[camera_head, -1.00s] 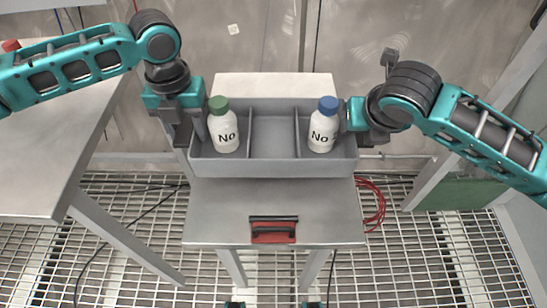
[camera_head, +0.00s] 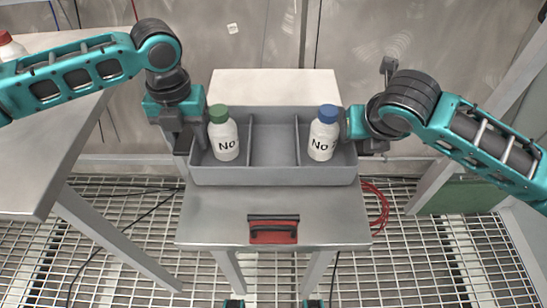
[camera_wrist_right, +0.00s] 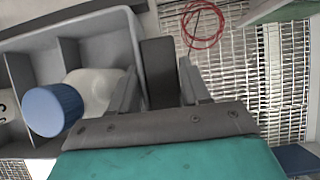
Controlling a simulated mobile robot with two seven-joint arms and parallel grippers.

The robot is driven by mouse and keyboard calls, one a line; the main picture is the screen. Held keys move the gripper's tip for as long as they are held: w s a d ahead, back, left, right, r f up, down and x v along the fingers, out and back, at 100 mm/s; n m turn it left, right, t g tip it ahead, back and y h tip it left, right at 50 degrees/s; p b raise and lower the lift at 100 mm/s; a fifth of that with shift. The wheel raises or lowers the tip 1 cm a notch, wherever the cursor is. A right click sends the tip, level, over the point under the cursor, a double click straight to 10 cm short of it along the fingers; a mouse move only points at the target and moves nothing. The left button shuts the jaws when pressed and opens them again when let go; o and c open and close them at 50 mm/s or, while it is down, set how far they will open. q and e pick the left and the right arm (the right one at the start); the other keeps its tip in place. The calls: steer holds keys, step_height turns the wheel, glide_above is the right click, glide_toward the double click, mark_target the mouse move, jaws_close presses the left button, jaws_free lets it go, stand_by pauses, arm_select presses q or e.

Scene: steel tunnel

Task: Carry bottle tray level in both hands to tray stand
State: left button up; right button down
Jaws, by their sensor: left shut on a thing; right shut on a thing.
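The grey bottle tray (camera_head: 270,176) has three compartments and looks level. A white bottle with a green cap (camera_head: 224,142) stands in the left one, and a white bottle with a blue cap (camera_head: 322,140) in the right one; the middle is empty. My left gripper (camera_head: 194,138) is shut on the tray's left end. My right gripper (camera_head: 356,130) is shut at its right end; the right wrist view shows its fingers (camera_wrist_right: 158,85) around a dark handle. A steel table (camera_head: 220,215) with a pale panel (camera_head: 275,88) at its back lies beneath. The gap below the tray is hidden.
A red case with a black handle (camera_head: 273,233) is at the table's front edge. Another steel table (camera_head: 45,150) stands at left, with a red-capped bottle (camera_head: 8,48). Red cable (camera_head: 374,208) coils at right. The floor is open grating.

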arm_select(q)
steer(key=shift+f, duration=0.35)
arm_select(e)
steer(key=shift+f, duration=0.35)
arm_select(q)
steer(key=o, duration=0.9)
steer(key=shift+f+b, duration=0.15)
steer(key=shift+b, duration=0.15)
arm_select(e)
steer(key=c, duration=1)
jaws_free()
steer(key=shift+f, duration=0.15)
arm_select(q)
steer(key=shift+o, duration=0.8)
arm_select(e)
steer(key=shift+o, duration=0.9)
arm_select(q)
steer(key=o, duration=0.3)
arm_select(e)
steer(key=o, duration=0.3)
arm_select(q)
steer(key=shift+r, duration=0.25)
arm_select(e)
steer(key=shift+r, duration=0.25)
